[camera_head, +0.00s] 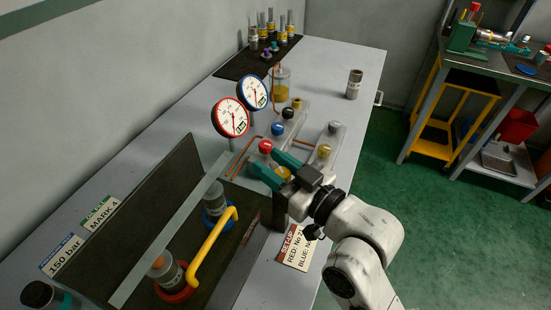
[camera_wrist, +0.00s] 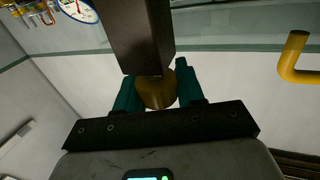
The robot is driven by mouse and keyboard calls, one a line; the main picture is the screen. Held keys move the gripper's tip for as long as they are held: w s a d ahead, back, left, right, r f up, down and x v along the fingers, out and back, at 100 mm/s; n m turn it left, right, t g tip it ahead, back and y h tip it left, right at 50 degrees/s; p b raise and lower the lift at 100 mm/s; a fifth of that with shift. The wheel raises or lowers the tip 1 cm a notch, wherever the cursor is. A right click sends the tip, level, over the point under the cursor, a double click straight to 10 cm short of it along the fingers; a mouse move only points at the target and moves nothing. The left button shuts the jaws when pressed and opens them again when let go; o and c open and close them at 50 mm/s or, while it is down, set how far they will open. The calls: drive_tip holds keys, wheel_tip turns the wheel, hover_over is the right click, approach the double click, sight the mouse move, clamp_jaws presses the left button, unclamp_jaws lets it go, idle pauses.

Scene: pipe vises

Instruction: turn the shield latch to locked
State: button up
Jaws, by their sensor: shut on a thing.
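The shield is a clear panel with a pale edge strip (camera_head: 170,228) and a yellow handle (camera_head: 212,246), over a dark box at the lower left of the head view. The handle also shows at the right of the wrist view (camera_wrist: 294,58). A dark brown post or bar (camera_head: 279,210) stands by the box's right end; it fills the top middle of the wrist view (camera_wrist: 147,35). My gripper (camera_head: 277,169) has teal fingers shut on a brass-coloured round knob (camera_wrist: 157,93), which appears to be the latch, just below the bar's end. The fingers hide part of the knob; its turn angle is unclear.
Two dial gauges, red (camera_head: 230,117) and blue (camera_head: 255,92), stand behind my gripper. Valve blocks with coloured knobs (camera_head: 278,128) and copper pipes are close beyond it. A sign card (camera_head: 297,247) lies near the table's front edge. Open green floor (camera_head: 430,230) lies to the right.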

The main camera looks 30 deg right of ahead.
drive_tip(key=n+g+y+b, duration=0.1)
drive_tip(key=y, duration=0.1)
drive_tip(key=n+g+y+b, duration=0.1)
drive_tip(key=n+y, duration=0.1)
drive_tip(key=n+g+y+b, duration=0.1)
drive_tip(key=y, duration=0.1)
drive_tip(key=shift+s+a+n, duration=0.15)
drive_tip(key=shift+a+n, duration=0.15)
drive_tip(key=shift+n, duration=0.1)
drive_tip(key=n+g+y, duration=0.2)
drive_tip(key=g+y, duration=0.1)
drive_tip(key=shift+s+a, duration=0.1)
drive_tip(key=shift+s+a+n+g+y, duration=0.1)
drive_tip(key=shift+n+g+y, duration=0.35)
drive_tip(key=shift+n+g, duration=0.15)
drive_tip(key=shift+s+a+n+g+y, duration=0.1)
drive_tip(key=shift+n+g+y, duration=0.4)
drive_tip(key=shift+g, duration=0.2)
drive_tip(key=shift+f+g+b, duration=0.1)
drive_tip(key=shift+g+b, duration=0.2)
drive_tip(key=o, duration=0.9)
drive_tip(key=shift+o, duration=0.2)
drive_tip(key=b+v, duration=0.1)
drive_tip(key=v, duration=0.9)
drive_tip(key=shift+s+d, duration=0.25)
drive_tip(key=shift+d, duration=0.05)
